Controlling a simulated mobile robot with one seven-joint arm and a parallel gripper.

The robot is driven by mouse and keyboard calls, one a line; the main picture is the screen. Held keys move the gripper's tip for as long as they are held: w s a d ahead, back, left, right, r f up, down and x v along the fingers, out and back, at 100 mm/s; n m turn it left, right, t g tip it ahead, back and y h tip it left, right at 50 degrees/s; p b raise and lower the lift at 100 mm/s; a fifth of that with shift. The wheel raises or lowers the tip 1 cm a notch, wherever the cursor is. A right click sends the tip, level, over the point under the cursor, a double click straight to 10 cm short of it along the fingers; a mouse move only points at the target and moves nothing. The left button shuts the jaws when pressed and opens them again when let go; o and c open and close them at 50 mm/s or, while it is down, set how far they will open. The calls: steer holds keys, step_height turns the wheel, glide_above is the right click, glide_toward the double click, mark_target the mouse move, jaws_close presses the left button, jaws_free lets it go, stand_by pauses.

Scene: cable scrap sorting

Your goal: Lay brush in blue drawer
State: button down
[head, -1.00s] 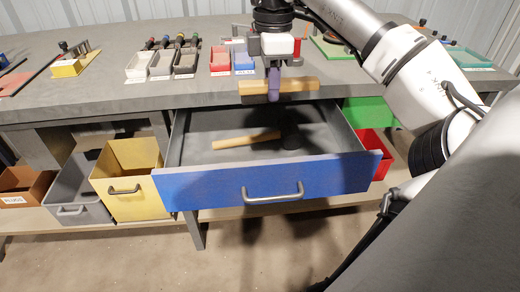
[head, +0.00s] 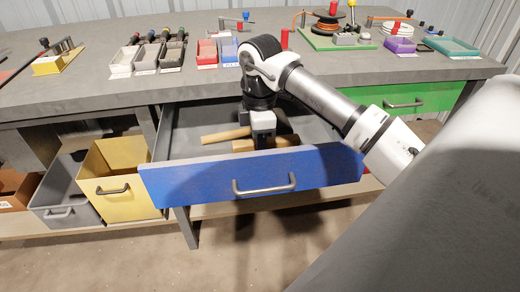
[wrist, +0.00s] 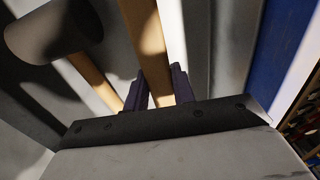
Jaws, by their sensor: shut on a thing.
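The blue drawer (head: 205,183) is pulled open below the grey bench top; its blue front also shows at the right of the wrist view (wrist: 274,58). My gripper (head: 263,141) is down inside the drawer, behind the front panel. It is shut on the brush, a long wooden piece (head: 285,141) lying crosswise, partly hidden by the gripper and the drawer front. In the wrist view the brush (wrist: 148,40) runs between the two dark fingers (wrist: 160,92). I cannot tell whether the brush touches the drawer floor.
A mallet with a wooden handle (head: 222,136) lies in the drawer beside the brush; its dark head (wrist: 52,36) shows in the wrist view. A yellow bin (head: 118,190) and a grey bin (head: 60,205) stand left of the drawer. A green drawer (head: 425,101) is at right.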

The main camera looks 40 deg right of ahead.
steer(key=shift+f, duration=1.3)
steer(key=shift+f, duration=0.2)
steer(key=c, duration=1.2)
jaws_free()
steer(key=shift+o, duration=0.2)
steer(key=shift+r, duration=0.1)
step_height(320, 180, up, 12)
steer(key=shift+r+p, duration=0.1)
steer(key=shift+p, duration=0.35)
